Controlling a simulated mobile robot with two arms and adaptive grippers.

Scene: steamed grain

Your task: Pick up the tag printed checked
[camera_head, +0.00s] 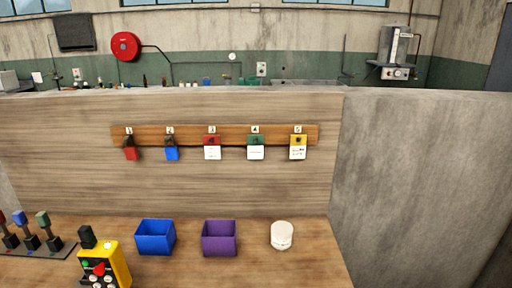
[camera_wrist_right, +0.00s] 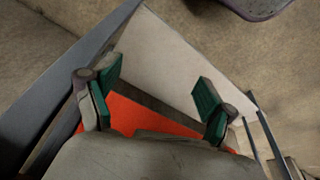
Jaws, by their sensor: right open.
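Three tags with white lower parts hang on the wooden rack on the wall: a red-topped tag (camera_head: 212,148) under number 3, a green-topped tag (camera_head: 255,148) under number 4 and a yellow-topped tag (camera_head: 298,147) under number 5. Their print is too small to read, so I cannot tell which says checked. My right gripper (camera_wrist_right: 155,88) is open in the right wrist view, with green pads and nothing between its fingertips. No tag is recognisable there. Neither gripper shows in the head view.
A red item (camera_head: 130,153) and a blue item (camera_head: 171,153) hang under 1 and 2. On the bench are a blue bin (camera_head: 155,238), a purple bin (camera_head: 219,239), a white container (camera_head: 281,236), a yellow control box (camera_head: 112,265) and coloured levers (camera_head: 31,232). An orange-red surface (camera_wrist_right: 150,118) lies behind my right fingers.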

